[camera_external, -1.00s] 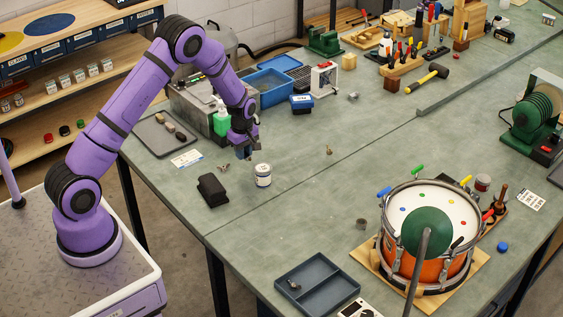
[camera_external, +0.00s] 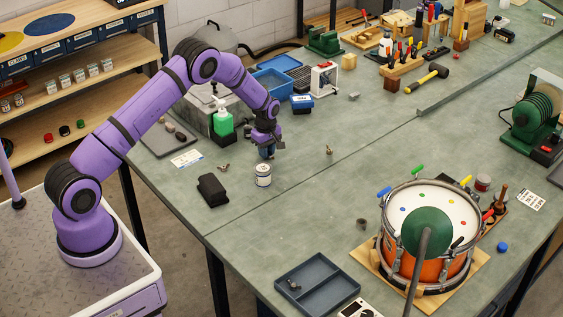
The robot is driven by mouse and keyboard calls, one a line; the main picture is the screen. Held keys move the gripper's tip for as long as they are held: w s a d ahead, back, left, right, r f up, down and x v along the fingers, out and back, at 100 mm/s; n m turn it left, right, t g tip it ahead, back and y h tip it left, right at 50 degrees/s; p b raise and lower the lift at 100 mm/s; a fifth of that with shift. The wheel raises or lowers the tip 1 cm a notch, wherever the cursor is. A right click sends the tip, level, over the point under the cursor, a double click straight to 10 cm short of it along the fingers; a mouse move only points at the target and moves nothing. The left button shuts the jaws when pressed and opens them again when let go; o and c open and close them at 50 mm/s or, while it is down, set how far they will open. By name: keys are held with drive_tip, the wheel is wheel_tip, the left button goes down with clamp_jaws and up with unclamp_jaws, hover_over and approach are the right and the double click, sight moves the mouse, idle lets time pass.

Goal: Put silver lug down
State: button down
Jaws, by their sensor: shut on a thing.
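My gripper (camera_external: 267,154) hangs above the bench just behind the white jar (camera_external: 263,175), fingers pointing down. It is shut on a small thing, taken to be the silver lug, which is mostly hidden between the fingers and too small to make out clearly. The gripper looks a little above the bench top. Small metal pieces lie on the bench: one (camera_external: 223,167) left of the jar and one (camera_external: 329,149) to the right. A small grey piece (camera_external: 354,96) lies farther back.
A black block (camera_external: 212,190) lies left of the jar. A green bottle (camera_external: 223,122) stands behind left. A divided grey tray (camera_external: 317,284) with a small piece in its left part is at the front edge. The drum (camera_external: 427,237) stands at right. The mid-bench is mostly clear.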

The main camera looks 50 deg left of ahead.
drive_tip(key=shift+f, duration=0.15)
drive_tip(key=c, duration=1)
unclamp_jaws()
drive_tip(key=shift+o, duration=0.2)
wheel_tip(320, 180, up, 12)
drive_tip(key=shift+r, duration=0.2)
drive_tip(key=shift+r, duration=0.1)
